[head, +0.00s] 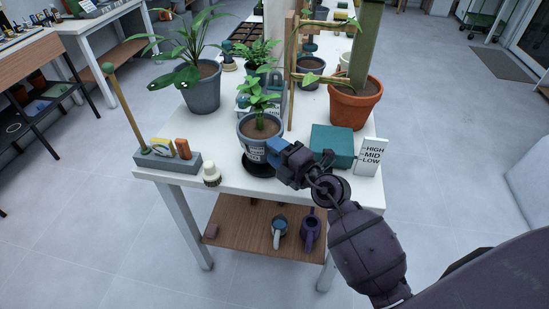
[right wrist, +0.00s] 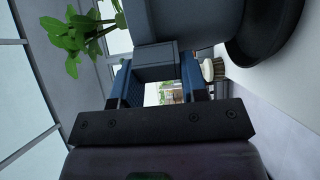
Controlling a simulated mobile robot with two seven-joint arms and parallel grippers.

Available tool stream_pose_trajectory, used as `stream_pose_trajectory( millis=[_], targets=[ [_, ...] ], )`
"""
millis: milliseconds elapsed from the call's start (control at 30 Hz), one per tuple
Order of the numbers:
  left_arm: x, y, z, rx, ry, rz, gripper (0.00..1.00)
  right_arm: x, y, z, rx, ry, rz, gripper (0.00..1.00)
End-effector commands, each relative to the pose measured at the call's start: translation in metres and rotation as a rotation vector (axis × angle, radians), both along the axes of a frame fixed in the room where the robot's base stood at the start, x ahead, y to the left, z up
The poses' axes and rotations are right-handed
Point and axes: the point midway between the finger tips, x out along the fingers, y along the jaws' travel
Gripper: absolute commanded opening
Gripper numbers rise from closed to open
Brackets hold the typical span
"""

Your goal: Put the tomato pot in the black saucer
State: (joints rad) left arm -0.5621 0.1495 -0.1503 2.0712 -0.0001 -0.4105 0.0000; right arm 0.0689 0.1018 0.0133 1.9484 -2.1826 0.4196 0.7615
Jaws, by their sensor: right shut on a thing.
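The tomato pot (head: 252,147) is a grey pot with a leafy green plant and a pale label, upright near the table's front edge in the head view. Its grey wall (right wrist: 185,18) fills the top of the right wrist view. The black saucer (head: 257,170) is directly below it, partly hidden by the pot; its dark rim (right wrist: 268,42) shows at the right in the wrist view. I cannot tell whether the pot touches the saucer. My right gripper (head: 277,150) is at the pot's right side, its blue fingers (right wrist: 158,78) shut on a grey block on the pot's wall. My left gripper is out of view.
A teal box (head: 332,146) and a HIGH/MID/LOW sign (head: 371,157) stand right of the gripper. A white-topped brush (head: 211,174) and a grey holder (head: 165,162) are at left. A larger grey pot (head: 202,92) and a terracotta pot (head: 354,106) stand behind.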

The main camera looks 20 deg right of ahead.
Motion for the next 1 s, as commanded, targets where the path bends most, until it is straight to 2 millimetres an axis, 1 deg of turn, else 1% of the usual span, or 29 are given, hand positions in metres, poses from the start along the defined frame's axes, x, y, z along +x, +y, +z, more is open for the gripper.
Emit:
stream_pose_trajectory(
  millis=[33, 100, 367, 567, 600, 733, 767, 1000],
  targets=[
    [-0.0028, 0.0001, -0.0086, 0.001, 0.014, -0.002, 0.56, -0.0003, 0.0002, -0.0139, -0.002, 0.007, 0.001, 0.09],
    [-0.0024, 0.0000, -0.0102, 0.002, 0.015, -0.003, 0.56, -0.0001, -0.0001, -0.0188, -0.002, 0.006, 0.001, 0.09],
    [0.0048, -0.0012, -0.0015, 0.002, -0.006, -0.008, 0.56, 0.0002, 0.0002, -0.0168, 0.001, -0.002, 0.000, 0.09],
    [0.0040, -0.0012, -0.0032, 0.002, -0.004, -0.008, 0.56, 0.0001, 0.0001, -0.0201, 0.001, -0.001, 0.000, 0.09],
    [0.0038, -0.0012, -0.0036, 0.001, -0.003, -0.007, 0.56, -0.0001, 0.0002, -0.0216, 0.001, 0.001, 0.000, 0.42],
    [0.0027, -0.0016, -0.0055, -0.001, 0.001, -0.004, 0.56, 0.0000, 0.0002, -0.0210, 0.001, 0.000, 0.000, 0.62],
    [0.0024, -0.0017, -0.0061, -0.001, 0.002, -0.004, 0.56, 0.0000, 0.0002, -0.0210, 0.001, 0.001, 0.000, 0.66],
    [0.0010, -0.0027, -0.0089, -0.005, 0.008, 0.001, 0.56, 0.0000, 0.0002, -0.0211, 0.001, 0.001, 0.000, 0.66]
  ],
)
